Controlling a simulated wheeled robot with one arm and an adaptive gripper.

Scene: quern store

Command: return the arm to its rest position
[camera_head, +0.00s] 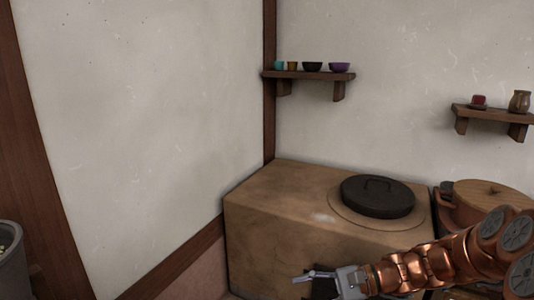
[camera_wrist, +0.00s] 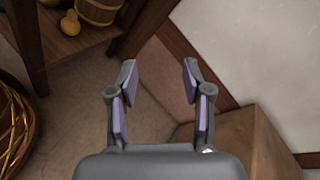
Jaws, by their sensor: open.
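My gripper (camera_head: 318,276) reaches in from the lower right of the head view, in front of the clay stove (camera_head: 275,215). In the wrist view my gripper (camera_wrist: 158,82) has its two fingers spread apart, with nothing between them. Bare floor and the foot of the wall show beyond the fingertips. My copper-coloured arm stretches to the left across the front of the stove and hides part of it.
A black lid (camera_head: 378,198) lies on the stove, beside an orange pot (camera_head: 490,202). Wall shelves (camera_head: 308,75) (camera_head: 490,112) hold small cups and bowls. A grey bin (camera_head: 10,265) stands far left. The wrist view shows a wicker basket (camera_wrist: 14,125) and a wooden table (camera_wrist: 75,42).

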